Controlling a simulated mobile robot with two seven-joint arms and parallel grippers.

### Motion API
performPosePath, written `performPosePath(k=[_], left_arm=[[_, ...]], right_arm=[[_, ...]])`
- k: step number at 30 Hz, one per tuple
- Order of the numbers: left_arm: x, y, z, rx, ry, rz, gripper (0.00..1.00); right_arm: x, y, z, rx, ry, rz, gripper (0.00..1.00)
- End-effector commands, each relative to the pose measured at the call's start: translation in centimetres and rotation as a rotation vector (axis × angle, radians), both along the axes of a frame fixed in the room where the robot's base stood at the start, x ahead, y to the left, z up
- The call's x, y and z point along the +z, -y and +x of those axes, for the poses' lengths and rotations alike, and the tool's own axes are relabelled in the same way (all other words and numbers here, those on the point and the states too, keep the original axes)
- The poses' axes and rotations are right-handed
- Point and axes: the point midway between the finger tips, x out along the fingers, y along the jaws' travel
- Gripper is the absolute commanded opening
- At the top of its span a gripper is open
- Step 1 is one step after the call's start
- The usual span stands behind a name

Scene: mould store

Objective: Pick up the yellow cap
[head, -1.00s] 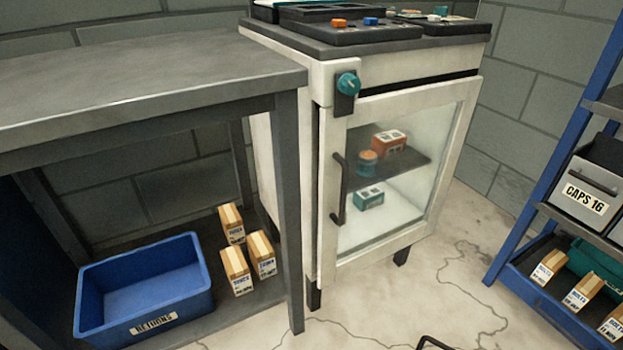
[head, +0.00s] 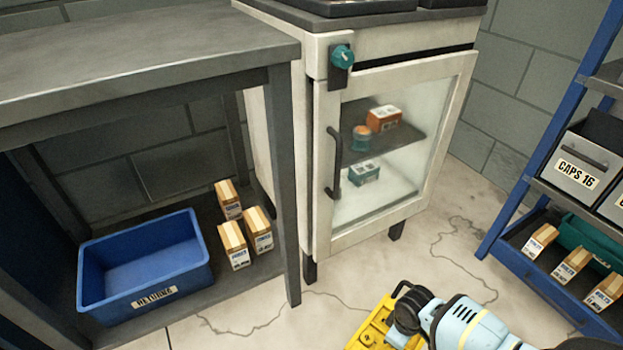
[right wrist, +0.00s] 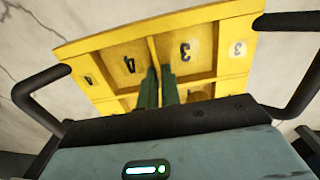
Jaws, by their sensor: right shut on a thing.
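A yellow tray-like piece with numbered compartments (right wrist: 205,50) fills the upper right wrist view. Its numbers 3 and 4 are readable. It also shows at the bottom of the head view (head: 372,326), partly hidden by my right gripper. My right gripper (right wrist: 161,80) is shut on the thin divider between two compartments. In the head view (head: 393,325) it sits over the piece, its fingertips hidden. A small brownish shape (right wrist: 198,95) shows in one compartment; I cannot tell what it is. I see no separate yellow cap. My left gripper is not in view.
A white glass-door cabinet (head: 322,180) stands at the centre, its door shut. A grey table (head: 140,75) is at left, with a blue bin (head: 190,262) and boxes (head: 258,232) on its lower shelf. A blue rack (head: 520,190) with a CAPS 16 bin (head: 580,160) stands at right.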

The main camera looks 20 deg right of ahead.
Motion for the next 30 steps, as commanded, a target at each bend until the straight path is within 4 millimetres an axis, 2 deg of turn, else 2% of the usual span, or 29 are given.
performPosePath(k=[1, 4, 8, 12, 16, 19, 23, 27, 30], left_arm=[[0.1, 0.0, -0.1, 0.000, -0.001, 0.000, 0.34], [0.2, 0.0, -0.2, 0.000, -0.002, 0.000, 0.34], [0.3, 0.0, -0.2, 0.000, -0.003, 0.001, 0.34], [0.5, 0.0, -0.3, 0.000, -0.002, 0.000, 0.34], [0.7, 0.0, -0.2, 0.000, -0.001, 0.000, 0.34], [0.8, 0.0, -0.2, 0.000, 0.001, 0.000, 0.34], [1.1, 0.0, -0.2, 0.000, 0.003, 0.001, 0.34], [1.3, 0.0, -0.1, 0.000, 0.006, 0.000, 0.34], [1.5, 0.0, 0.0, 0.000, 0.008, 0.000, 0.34]], right_arm=[[1.1, -0.5, 1.2, -0.010, 0.008, 0.000, 0.00], [3.4, -1.8, 3.3, -0.043, 0.009, 0.001, 0.00], [7.6, -4.0, 6.3, -0.094, 0.012, 0.002, 0.00], [13.1, -6.6, 9.1, -0.150, 0.014, 0.001, 0.00], [18.6, -9.3, 10.7, -0.196, 0.014, 0.001, 0.00], [23.1, -11.2, 11.1, -0.226, 0.014, 0.001, 0.00], [29.0, -13.4, 10.5, -0.263, 0.013, -0.001, 0.00], [34.9, -15.0, 8.4, -0.298, 0.012, -0.002, 0.00], [38.3, -15.6, 6.4, -0.323, 0.011, -0.002, 0.00]])
